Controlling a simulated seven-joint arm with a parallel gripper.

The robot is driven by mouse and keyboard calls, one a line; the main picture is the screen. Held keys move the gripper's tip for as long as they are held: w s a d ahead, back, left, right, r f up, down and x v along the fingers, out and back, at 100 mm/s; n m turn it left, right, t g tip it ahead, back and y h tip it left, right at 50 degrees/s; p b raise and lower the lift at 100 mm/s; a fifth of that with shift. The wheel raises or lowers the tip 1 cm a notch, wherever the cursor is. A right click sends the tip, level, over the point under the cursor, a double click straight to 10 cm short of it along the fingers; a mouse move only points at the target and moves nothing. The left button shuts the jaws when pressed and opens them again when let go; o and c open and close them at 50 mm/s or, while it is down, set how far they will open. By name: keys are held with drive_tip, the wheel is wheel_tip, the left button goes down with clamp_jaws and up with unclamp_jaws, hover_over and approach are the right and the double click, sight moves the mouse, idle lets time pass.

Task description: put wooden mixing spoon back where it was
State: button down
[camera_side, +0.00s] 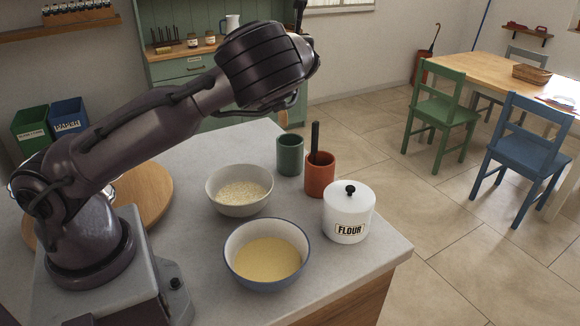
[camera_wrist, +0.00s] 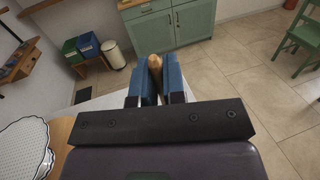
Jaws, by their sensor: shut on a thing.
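The wooden mixing spoon (camera_wrist: 155,66) is held between the blue fingers of my gripper (camera_wrist: 157,82) in the wrist view. In the side view a small wooden piece of the spoon (camera_side: 283,118) shows below my wrist, which hides most of my gripper. The spoon appears above and behind the green crock (camera_side: 290,155) on the counter; I cannot tell the exact gap. The green crock shows no utensil standing in it. Beside it, a terracotta crock (camera_side: 320,175) holds a black-handled utensil (camera_side: 315,138).
A bowl of oats (camera_side: 240,205), a bowl of yellow meal (camera_side: 266,276) and a white flour canister (camera_side: 348,225) stand on the grey counter (camera_side: 345,290) near the crocks. A round wooden board (camera_side: 152,193) lies at left. A green cabinet (camera_wrist: 170,25) stands behind.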

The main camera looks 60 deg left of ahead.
wheel_tip(320, 180, up, 3)
drive_tip(key=w+a+m+t, duration=0.1)
drive_tip(key=w+t, duration=0.1)
drive_tip(key=w, duration=0.1)
wheel_tip(320, 180, down, 17)
drive_tip(key=shift+s+h, duration=0.15)
drive_tip(key=shift+h, duration=0.15)
drive_tip(key=shift+a+f, duration=0.1)
drive_tip(key=shift+f, duration=0.1)
drive_tip(key=c, duration=1.2)
unclamp_jaws()
